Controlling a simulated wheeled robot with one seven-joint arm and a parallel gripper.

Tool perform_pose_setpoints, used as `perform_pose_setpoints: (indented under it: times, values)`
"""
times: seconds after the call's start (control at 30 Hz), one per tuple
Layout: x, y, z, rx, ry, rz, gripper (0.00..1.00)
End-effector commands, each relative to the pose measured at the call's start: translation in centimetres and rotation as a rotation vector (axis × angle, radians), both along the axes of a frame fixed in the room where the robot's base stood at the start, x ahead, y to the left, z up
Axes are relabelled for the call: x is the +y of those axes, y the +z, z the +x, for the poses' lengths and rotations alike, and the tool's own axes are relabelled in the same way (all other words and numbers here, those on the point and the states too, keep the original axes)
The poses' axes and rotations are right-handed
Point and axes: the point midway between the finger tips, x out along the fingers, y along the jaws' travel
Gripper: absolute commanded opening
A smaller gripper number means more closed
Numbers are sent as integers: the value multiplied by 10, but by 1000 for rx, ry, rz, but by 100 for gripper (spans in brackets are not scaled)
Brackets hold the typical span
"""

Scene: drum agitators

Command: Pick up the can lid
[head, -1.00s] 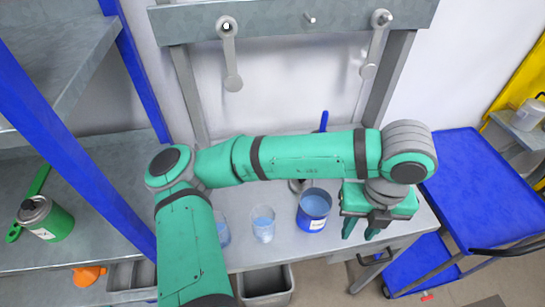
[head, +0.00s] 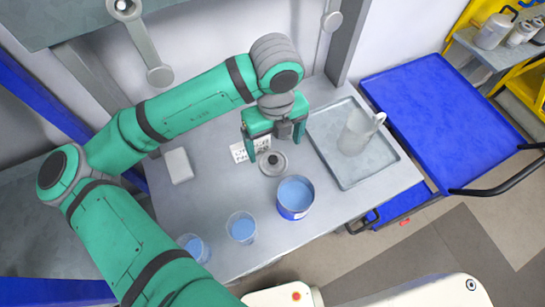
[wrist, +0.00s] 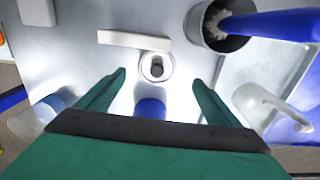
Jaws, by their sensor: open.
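The can lid (head: 272,163) is a small round grey disc with a darker centre, lying on the grey worktop behind the open blue-filled can (head: 295,198). My gripper (head: 274,150) points down over it with its two green fingers spread. In the wrist view the lid (wrist: 156,67) shows between the fingertips (wrist: 159,77), with clear space on both sides. The fingers hold nothing. I cannot tell the exact height of the fingertips above the lid. The can (wrist: 150,104) is partly hidden by my gripper's body in the wrist view.
Two clear cups (head: 242,228) of blue liquid stand front left. A container with a blue-handled brush (wrist: 225,25) is close by. A tray (head: 350,183) holding a pitcher (head: 357,132) lies right; a blue cart (head: 440,110) stands beyond.

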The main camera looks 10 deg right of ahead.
Motion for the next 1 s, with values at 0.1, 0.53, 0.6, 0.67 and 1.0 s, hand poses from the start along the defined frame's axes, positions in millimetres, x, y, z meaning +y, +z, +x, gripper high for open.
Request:
perform_pose_setpoints:
  times: [0.1, 0.53, 0.6, 0.67, 1.0]
  values:
    - [4, -11, 0, 1, 7, -1, 86]
    - [0, -56, 0, 1, -3, -1, 86]
    - [0, -62, 0, 0, -4, 0, 86]
    - [-1, -65, 0, -1, -5, -1, 86]
    - [0, -66, 1, -1, -2, -1, 62]
